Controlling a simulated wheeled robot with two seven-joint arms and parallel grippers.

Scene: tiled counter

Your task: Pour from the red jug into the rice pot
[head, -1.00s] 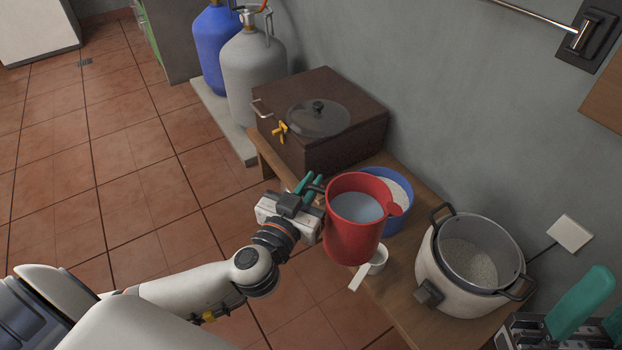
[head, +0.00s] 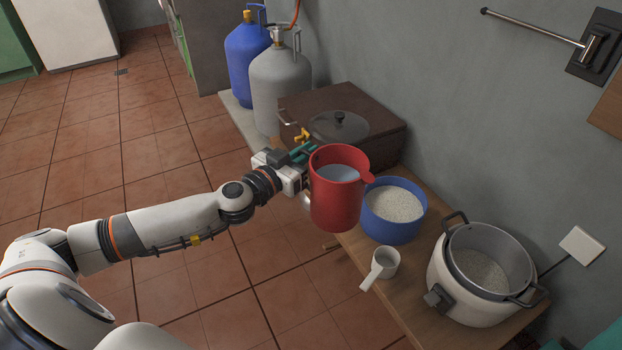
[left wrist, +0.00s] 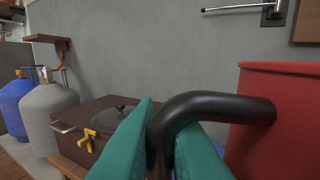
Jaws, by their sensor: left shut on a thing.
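The red jug (head: 337,205) holds a pale liquid and is upright, raised above the counter's left edge. My left gripper (head: 306,155) is shut on its dark handle; the left wrist view shows the green fingers closed around the handle (left wrist: 215,106) with the red wall (left wrist: 275,125) beside it. The rice pot (head: 487,269) is a white cooker with a metal inner pot, open, with rice inside, at the right of the counter. The jug is left of it and well apart from it. Only a green bit at the bottom right corner may belong to my right gripper.
A blue bowl of rice (head: 392,228) stands between jug and pot. A white measuring cup (head: 382,268) lies in front of it. A brown box (head: 380,140) with a glass lid (head: 339,126) on top stands behind. Gas cylinders (head: 281,85) are farther back. A wall bounds the right.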

